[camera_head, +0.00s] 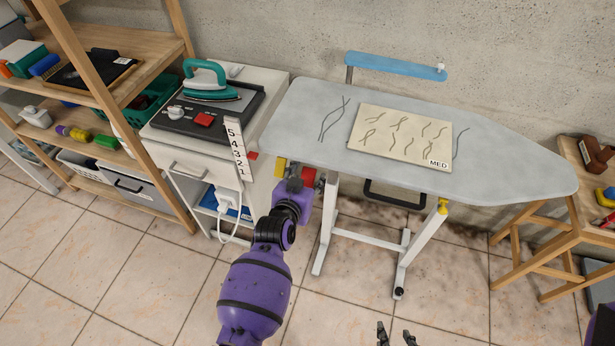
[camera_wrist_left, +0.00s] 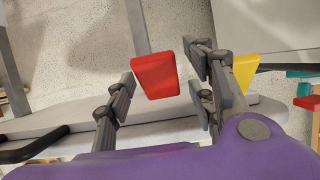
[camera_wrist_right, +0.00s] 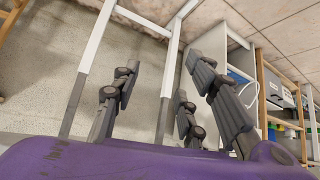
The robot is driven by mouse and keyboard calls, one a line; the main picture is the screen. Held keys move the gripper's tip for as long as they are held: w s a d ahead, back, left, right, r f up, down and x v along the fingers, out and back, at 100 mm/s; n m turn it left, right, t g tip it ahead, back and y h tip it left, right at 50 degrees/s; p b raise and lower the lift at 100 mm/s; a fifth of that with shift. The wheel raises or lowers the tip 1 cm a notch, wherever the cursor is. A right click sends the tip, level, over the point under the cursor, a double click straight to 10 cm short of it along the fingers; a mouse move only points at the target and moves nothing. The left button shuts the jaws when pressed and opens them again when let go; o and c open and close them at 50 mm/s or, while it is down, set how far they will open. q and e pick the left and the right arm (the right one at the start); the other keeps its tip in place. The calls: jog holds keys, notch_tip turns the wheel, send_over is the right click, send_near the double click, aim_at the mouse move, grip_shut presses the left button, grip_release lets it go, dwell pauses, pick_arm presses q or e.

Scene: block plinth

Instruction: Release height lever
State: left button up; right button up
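A red lever (camera_head: 308,177) sits under the left end of the grey ironing board (camera_head: 300,112). It also shows in the left wrist view (camera_wrist_left: 155,76), between the fingers of my left gripper (camera_wrist_left: 161,84). The fingers stand apart on either side of it; I cannot tell whether either touches it. A yellow part (camera_head: 280,166) is beside the red one, outside the right-hand fingers in the left wrist view (camera_wrist_left: 245,70). My right gripper (camera_head: 396,337) is open and empty, low in front of the board's legs.
A white numbered scale (camera_head: 235,147) stands at the board's left end, by a cabinet (camera_head: 185,162) with a teal iron (camera_head: 207,80). A pattern sheet (camera_head: 400,135) marked MED lies on the board. A wooden stool (camera_head: 545,240) stands right. Floor in front is clear.

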pick_arm(q)
jog(key=c, duration=1.1)
jog(key=shift+f+t+b, duration=0.3)
jog(key=shift+f+b, duration=0.15)
jog(key=shift+b, duration=0.35)
jog(key=shift+r, duration=0.15)
jog(key=shift+w+r, duration=0.1)
jog(key=shift+r, duration=0.05)
jog(key=o, duration=1.2)
jog(key=v, duration=1.2)
jog(key=shift+a, duration=0.1)
pick_arm(e)
jog(key=shift+s+d+f, duration=0.1)
jog(key=shift+s+f, duration=0.1)
jog(key=shift+f, duration=0.25)
jog(key=shift+s+d+f, duration=0.1)
jog(key=shift+s+f, duration=0.1)
jog(key=shift+f, duration=0.2)
pick_arm(q)
jog(key=shift+f, duration=0.25)
